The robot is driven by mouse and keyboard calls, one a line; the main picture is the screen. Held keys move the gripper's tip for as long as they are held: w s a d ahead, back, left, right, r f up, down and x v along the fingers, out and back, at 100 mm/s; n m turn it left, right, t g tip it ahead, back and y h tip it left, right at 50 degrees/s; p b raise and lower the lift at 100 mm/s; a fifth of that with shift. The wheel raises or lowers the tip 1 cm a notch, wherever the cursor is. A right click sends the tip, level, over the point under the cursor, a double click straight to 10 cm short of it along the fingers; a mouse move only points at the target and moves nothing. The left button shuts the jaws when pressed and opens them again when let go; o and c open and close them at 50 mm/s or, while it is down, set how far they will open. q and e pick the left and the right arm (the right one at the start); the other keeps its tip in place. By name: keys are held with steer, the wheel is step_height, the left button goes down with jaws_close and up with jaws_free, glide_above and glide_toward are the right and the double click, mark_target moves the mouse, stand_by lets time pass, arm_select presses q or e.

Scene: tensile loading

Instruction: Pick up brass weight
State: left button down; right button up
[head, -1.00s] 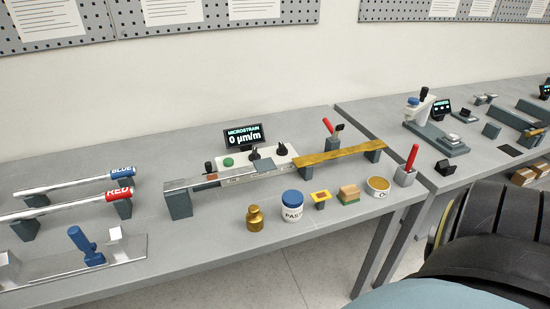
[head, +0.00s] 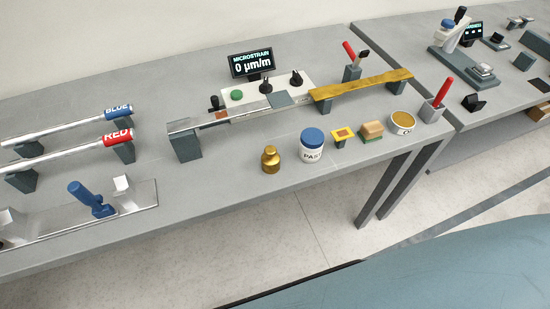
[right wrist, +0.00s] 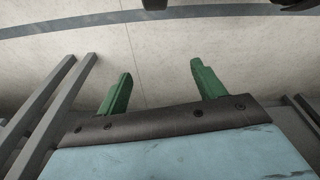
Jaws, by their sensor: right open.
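The brass weight (head: 270,160) stands upright near the front edge of the grey table in the head view, just left of a white jar with a blue lid (head: 312,146). My right gripper (right wrist: 158,82) shows in the right wrist view with its two green fingers spread apart and nothing between them. Behind the fingers is bare floor, and the weight is not in that view. My left gripper is not in view.
A small yellow-framed piece (head: 343,134), a sponge-like block (head: 372,131) and a round tin (head: 402,122) stand right of the jar. A metal beam (head: 235,114) on supports lies behind the weight. Blue and red marked rods (head: 70,150) are at the left.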

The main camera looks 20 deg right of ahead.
mark_target(278, 164)
steer(key=w+r+t, duration=0.1)
steer(key=w+r, duration=0.4)
steer(key=r, duration=0.8)
steer(key=w+r+t, duration=0.2)
steer(key=w+r, duration=0.2)
steer(key=r, duration=1)
steer(key=w+a+r+n+t+y, duration=0.35)
steer(key=w+r+t+y, duration=0.35)
steer(key=w, duration=0.3)
steer(key=shift+h, duration=0.3)
steer(key=x, duration=0.4)
steer(key=r+x, duration=0.1)
steer(key=x, duration=0.2)
steer(key=shift+w+b, duration=0.3)
steer(key=shift+b, duration=0.05)
steer(key=shift+f+b+x, duration=0.2)
steer(key=shift+x, duration=1.15)
steer(key=shift+f+b+x, duration=0.15)
steer(key=shift+f+x, duration=0.1)
steer(key=shift+x, duration=1.1)
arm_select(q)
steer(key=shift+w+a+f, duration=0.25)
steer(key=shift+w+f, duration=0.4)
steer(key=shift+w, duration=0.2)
arm_select(e)
steer(key=shift+s+d, duration=0.1)
steer(key=shift+s, duration=0.05)
